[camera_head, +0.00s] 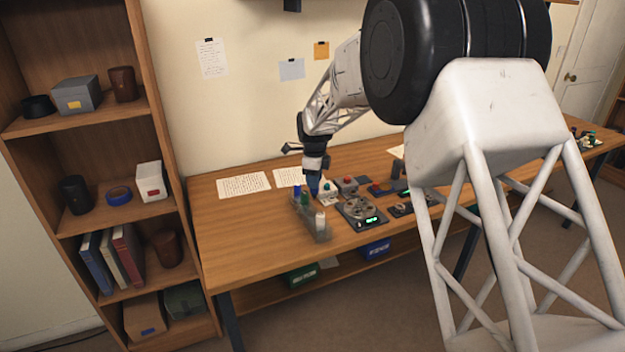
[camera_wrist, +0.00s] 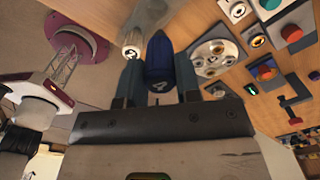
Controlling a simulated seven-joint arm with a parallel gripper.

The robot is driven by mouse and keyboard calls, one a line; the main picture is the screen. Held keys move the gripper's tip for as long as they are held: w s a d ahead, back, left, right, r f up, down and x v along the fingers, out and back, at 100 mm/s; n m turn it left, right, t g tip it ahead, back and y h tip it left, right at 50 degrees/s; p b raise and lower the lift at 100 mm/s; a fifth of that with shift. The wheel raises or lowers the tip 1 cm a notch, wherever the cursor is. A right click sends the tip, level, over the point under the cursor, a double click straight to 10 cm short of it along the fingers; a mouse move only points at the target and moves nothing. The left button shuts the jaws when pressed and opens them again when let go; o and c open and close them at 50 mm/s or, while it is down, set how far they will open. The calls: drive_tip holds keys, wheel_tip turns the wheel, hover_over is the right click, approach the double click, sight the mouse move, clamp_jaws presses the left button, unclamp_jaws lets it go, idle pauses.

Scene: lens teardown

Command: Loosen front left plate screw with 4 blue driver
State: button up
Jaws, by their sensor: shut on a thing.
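My gripper (camera_wrist: 159,66) is shut on the blue driver (camera_wrist: 157,52), whose end, marked 4, sits between the two fingers in the wrist view. In the head view my gripper (camera_head: 313,168) is above the table with the blue driver (camera_head: 313,186) below it, close to the driver rack (camera_head: 318,232). I cannot tell whether the driver is clear of the rack. The round silver plate (camera_wrist: 213,52) with several dark holes or screws lies right of the driver in the wrist view. It appears as a round unit (camera_head: 358,210) in the head view. The driver tip and the front left screw cannot be made out.
The rack holds other drivers, including a green one (camera_head: 304,199) and a white one (camera_head: 320,219). A white driver end (camera_wrist: 133,46) is close beside my left finger. Button boxes (camera_head: 347,185) stand behind the plate unit.

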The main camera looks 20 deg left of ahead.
drive_tip(key=w+d+f+n, duration=0.1)
drive_tip(key=w+d+n, duration=0.3)
drive_tip(key=n, duration=0.8)
drive_tip(key=w+d+f+n, duration=0.1)
drive_tip(key=w+d+n, duration=0.3)
drive_tip(key=d+n, duration=0.5)
drive_tip(key=n, duration=0.3)
drive_tip(key=shift+w+f+n, duration=0.15)
drive_tip(key=shift+f+n, duration=0.05)
drive_tip(key=shift+n, duration=0.1)
drive_tip(key=shift+d, duration=0.1)
wheel_tip(320, 180, down, 4)
drive_tip(key=m, duration=2.1)
drive_tip(key=shift+f, duration=0.25)
idle(0.4)
